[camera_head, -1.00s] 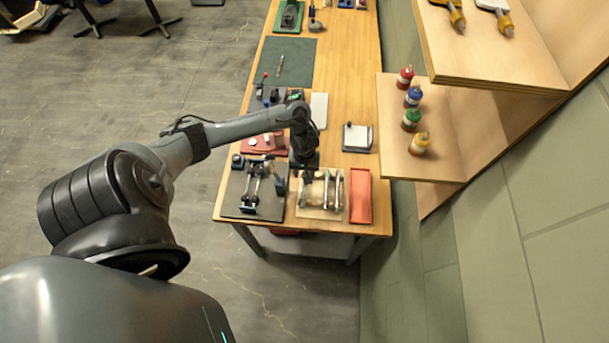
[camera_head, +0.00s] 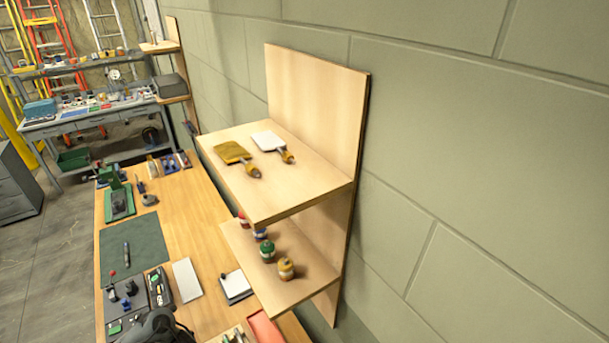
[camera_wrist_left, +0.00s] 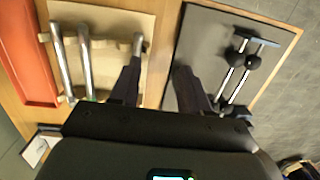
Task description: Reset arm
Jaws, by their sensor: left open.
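My left gripper (camera_wrist_left: 158,85) is open and empty in the left wrist view. Its two dark fingers point at the tabletop, one over the edge of a tan board (camera_wrist_left: 108,22) and the other over a dark mat (camera_wrist_left: 205,35). Metal rods (camera_wrist_left: 86,60) lie on wooden supports on the tan board. A fixture of two bright rods with black knobs (camera_wrist_left: 238,62) stands on the dark mat. In the head view only a dark piece of my left arm shows at the bottom edge, and the fingers are out of frame. My right gripper is in no view.
The wooden bench (camera_head: 185,215) runs along a block wall. A two-tier shelf (camera_head: 290,205) overhangs its right side, with two brush-like tools above and several capped bottles below. A red tray (camera_wrist_left: 28,60) lies beside the tan board. A white pad (camera_head: 235,286) lies below the shelf.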

